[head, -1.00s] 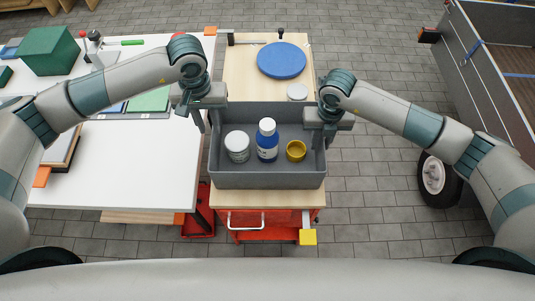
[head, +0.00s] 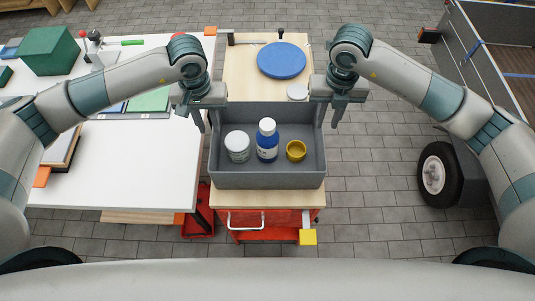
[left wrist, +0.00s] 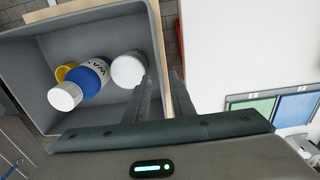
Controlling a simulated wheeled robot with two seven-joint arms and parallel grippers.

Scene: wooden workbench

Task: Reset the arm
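A grey bin (head: 268,180) stands on the cart, holding a white jar (head: 237,147), a blue bottle with a white cap (head: 267,147) and a yellow cup (head: 296,151). The same bin (left wrist: 60,25) shows in the left wrist view. My left gripper (head: 194,115) is at the bin's left wall. In the left wrist view its two fingers (left wrist: 162,97) are apart, with the bin's rim running up beyond the gap; contact is unclear. My right gripper (head: 328,114) is by the bin's far right corner, fingers apart, nothing seen between them.
A blue disc (head: 281,60) and a small white lid (head: 297,91) lie on the cart's wooden top (head: 240,70) behind the bin. A white table (head: 150,165) is at left, with a green box (head: 47,50). A wheeled trailer (head: 490,75) stands at right.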

